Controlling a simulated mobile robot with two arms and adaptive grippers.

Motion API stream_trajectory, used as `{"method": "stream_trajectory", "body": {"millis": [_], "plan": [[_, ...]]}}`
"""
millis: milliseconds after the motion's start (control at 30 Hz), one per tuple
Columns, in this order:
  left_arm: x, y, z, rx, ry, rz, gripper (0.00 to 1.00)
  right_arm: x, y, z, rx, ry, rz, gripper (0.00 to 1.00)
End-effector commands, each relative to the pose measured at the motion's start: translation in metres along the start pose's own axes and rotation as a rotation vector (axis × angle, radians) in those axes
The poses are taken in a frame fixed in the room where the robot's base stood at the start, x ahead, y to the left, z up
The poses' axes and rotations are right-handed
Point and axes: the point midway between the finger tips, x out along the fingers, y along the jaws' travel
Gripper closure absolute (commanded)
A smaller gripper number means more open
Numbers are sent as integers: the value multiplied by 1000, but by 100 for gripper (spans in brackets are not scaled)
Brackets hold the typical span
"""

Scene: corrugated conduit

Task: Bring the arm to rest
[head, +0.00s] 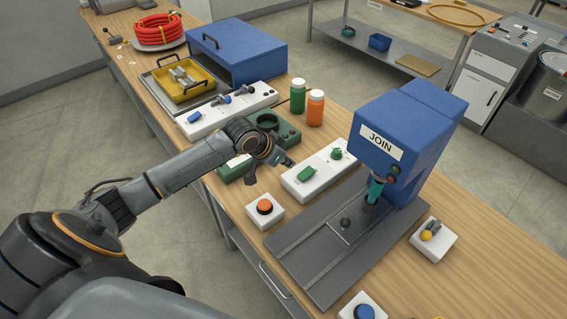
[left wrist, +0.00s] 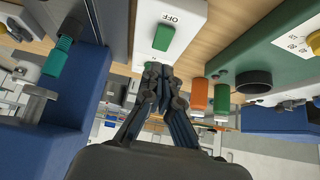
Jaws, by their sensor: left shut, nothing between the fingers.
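My left arm (head: 185,170) reaches in from the lower left over the near edge of the workbench. My left gripper (head: 270,170) is beside the green unit with a round dark holder (head: 285,130) and left of the white switch box (head: 318,172). In the left wrist view the fingers (left wrist: 159,75) are together with nothing between them. They appear just below the white box's green switch (left wrist: 164,36), marked OFF. I cannot tell whether they touch anything. My right gripper is not in view.
A blue JOIN press (head: 405,135) stands right on a grey plate. An orange button box (head: 265,209) sits near the front edge. Green (head: 297,98) and orange (head: 315,109) bottles stand behind. A yellow tray (head: 180,82) and red hose coil (head: 158,30) are farther left.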

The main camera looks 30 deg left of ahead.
Motion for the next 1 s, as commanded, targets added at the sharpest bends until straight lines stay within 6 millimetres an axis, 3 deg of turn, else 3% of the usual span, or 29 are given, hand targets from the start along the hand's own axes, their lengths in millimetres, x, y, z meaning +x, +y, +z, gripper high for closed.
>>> {"method": "stream_trajectory", "body": {"millis": [233,767,867,967,1000], "plan": [[-14,0,6,0,-1,1,100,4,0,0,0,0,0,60],[-14,2,6,1,-2,2,100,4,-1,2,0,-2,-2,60],[-10,17,16,13,-15,15,100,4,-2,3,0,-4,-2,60],[-2,56,42,42,-47,45,100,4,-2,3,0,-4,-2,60],[-1,78,57,55,-64,59,100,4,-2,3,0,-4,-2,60]]}}
